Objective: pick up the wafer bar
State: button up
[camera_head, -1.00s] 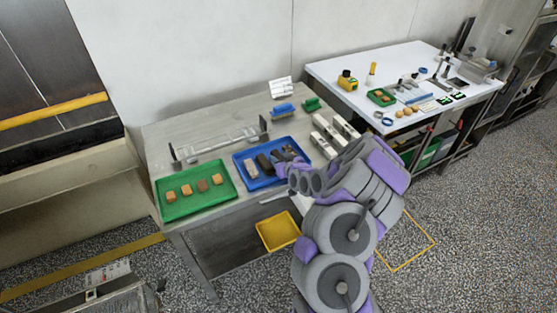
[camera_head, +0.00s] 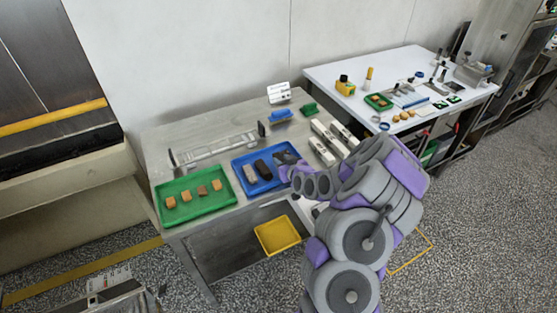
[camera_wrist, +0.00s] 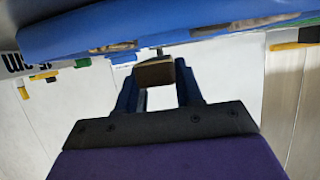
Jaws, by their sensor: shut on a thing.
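In the wrist view, my gripper (camera_wrist: 158,82) is shut on a brown block-like piece, apparently the wafer bar (camera_wrist: 155,73), showing between its two blue fingers. In the head view, my gripper (camera_head: 286,160) is over the right part of the blue tray (camera_head: 240,160), and the held bar cannot be made out clearly there. A paler bar (camera_head: 250,173) and a dark bar (camera_head: 263,169) lie in the tray to the left of my gripper. Whether the held piece still touches the tray cannot be told.
A green tray (camera_head: 168,216) with several brown pieces stands left of the blue tray on the metal table (camera_head: 205,140). A clear rack (camera_head: 215,147) stands behind. White blocks (camera_head: 322,150) lie to the right. A yellow bin (camera_head: 277,234) is below the table front.

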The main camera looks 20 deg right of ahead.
jog(key=s, duration=0.4)
jog(key=s+d+p, duration=0.1)
jog(key=s, duration=0.3)
jog(key=s+r, duration=0.1)
jog(key=s, duration=0.4)
jog(key=shift+s+d+r+p, duration=0.1)
jog(key=shift+d+p, duration=0.2)
jog(key=shift+p, duration=0.05)
jog(key=w+a+r, duration=0.6)
jog(key=a+r, duration=0.1)
jog(key=a, duration=0.4)
jog(key=w+a+r, duration=0.7)
jog(key=a, duration=0.3)
jog(key=s+d+f, duration=0.4)
jog(key=d, duration=0.3)
jog(key=s+d+f, duration=0.4)
jog(key=d+f, duration=0.1)
jog(key=d, duration=0.2)
jog(key=s+d+f, duration=0.5)
jog(key=d, duration=0.2)
